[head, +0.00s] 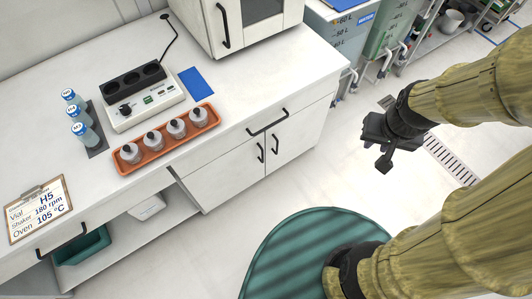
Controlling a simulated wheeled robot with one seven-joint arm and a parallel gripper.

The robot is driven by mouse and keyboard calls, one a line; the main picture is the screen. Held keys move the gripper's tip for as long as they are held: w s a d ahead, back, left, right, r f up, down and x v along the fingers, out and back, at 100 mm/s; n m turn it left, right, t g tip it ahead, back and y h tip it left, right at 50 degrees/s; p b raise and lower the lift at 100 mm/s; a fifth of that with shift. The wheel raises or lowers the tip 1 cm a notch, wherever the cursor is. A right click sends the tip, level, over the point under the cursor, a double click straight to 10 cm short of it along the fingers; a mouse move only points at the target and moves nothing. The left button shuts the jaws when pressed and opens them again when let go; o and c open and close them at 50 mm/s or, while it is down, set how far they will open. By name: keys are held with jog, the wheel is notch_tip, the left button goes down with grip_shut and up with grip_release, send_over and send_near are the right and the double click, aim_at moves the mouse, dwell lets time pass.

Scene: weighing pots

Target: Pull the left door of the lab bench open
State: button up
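The lab bench (325,64) is white and runs from the lower left to the upper middle of the head view. Its left door (231,179) appears shut, with a dark upright handle (261,152) near its right edge. The right door (296,137) beside it also appears shut, with its own handle (275,144) close by. My gripper (384,166) is over the floor to the right of the doors, well apart from both handles. It seems to hold nothing. Its fingers overlap in this view, so their opening is unclear.
A drawer with a wide handle (267,122) is above the doors. An orange tray (153,164) of several pots, a shaker (144,107) and vials stand on the bench. The floor (300,190) before the doors is clear. Tanks (340,35) stand at upper right.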

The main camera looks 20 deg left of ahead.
jog(key=w+a+f+n+t+y+b, duration=0.15)
jog(key=w+f+b, duration=0.25)
jog(key=f+b, duration=0.6)
jog(key=w+a+f+n+t+y+b, duration=0.1)
jog(key=w+a+f+n+t+b, duration=0.2)
jog(key=f+b, duration=0.65)
jog(key=w+a+f+n+y+b, duration=0.1)
jog(key=w+f+n+b, duration=0.35)
jog(key=f, duration=0.85)
jog(key=a+f+n+y+b, duration=0.1)
jog(key=a+f+y+b, duration=0.3)
jog(key=f+b, duration=0.5)
jog(key=a+f+n+t+y+b, duration=0.1)
jog(key=a+f+y+b, duration=0.3)
jog(key=f+b, duration=0.5)
jog(key=a+f+n+y+b, duration=0.1)
jog(key=a+f+y+b, duration=0.3)
jog(key=f+b, duration=0.6)
jog(key=shift+s+a+t+b, duration=0.2)
jog(key=shift+a+t+b, duration=0.15)
jog(key=shift+b, duration=0.55)
